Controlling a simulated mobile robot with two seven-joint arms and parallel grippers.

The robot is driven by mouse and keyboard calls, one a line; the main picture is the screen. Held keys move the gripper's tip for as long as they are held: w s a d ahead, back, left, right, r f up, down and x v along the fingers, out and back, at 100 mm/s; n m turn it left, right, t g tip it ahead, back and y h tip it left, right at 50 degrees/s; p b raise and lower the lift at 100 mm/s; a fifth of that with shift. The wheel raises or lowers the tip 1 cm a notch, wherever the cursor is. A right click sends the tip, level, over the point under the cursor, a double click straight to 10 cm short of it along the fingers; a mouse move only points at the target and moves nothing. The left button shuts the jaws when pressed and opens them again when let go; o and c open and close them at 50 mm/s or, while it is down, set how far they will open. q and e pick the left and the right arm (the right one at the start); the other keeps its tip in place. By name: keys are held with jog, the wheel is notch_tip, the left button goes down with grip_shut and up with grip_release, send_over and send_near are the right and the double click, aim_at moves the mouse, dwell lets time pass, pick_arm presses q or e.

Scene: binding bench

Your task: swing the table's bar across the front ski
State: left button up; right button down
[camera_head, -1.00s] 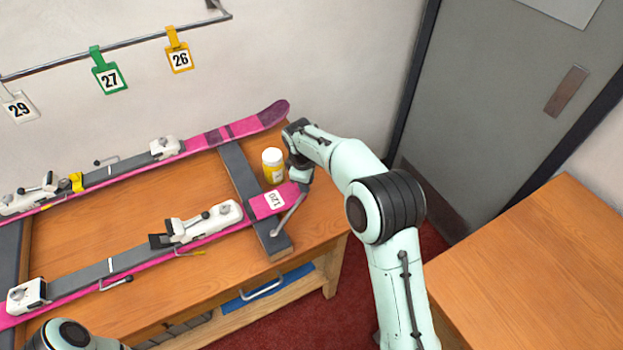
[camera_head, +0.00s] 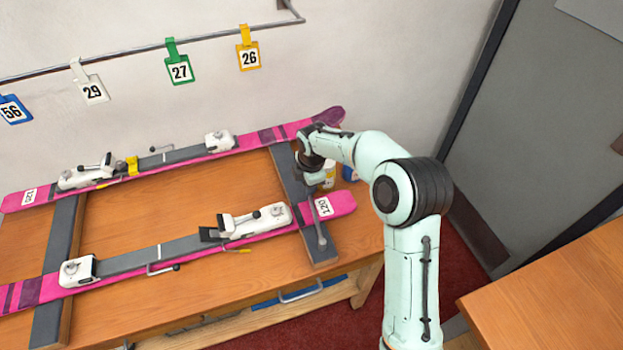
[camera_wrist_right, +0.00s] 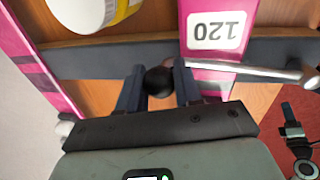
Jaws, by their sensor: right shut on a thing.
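The front ski (camera_head: 190,252) is pink with a white 120 label and lies on the table's dark cross supports. The table's bar (camera_head: 317,225) is a thin grey metal rod, pivoted near the front end of the right support (camera_head: 328,256). It lies across the front ski beside the label; the wrist view shows the bar (camera_wrist_right: 250,70) over the pink ski (camera_wrist_right: 212,12). My right gripper (camera_wrist_right: 158,84) is shut on the bar's black knob (camera_wrist_right: 158,80), behind the front ski. In the head view, my right gripper (camera_head: 312,172) partly hides the knob end. My left gripper is out of view.
The rear ski (camera_head: 180,160) lies behind on the same supports. A white and yellow tub (camera_head: 329,172) and a blue item (camera_head: 350,173) stand close to my right gripper. Numbered tags hang from a wall rail (camera_head: 140,50). Another wooden table (camera_head: 550,290) is at the right.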

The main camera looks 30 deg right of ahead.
jog(key=shift+w+a+r+n, duration=0.1)
jog(key=shift+w+a+n, duration=0.1)
jog(key=shift+a+n, duration=0.3)
jog(key=shift+w+a+r+n, duration=0.1)
jog(key=shift+w+a+n, duration=0.1)
jog(key=shift+a+n, duration=0.3)
jog(key=shift+a, duration=0.15)
jog(key=c, duration=0.8)
grip_release()
jog(key=shift+f, duration=0.1)
notch_tip(320, 180, up, 13)
jog(key=s+p, duration=0.1)
jog(key=s, duration=0.1)
jog(key=shift+s+a, duration=0.15)
jog(key=shift+s, duration=0.15)
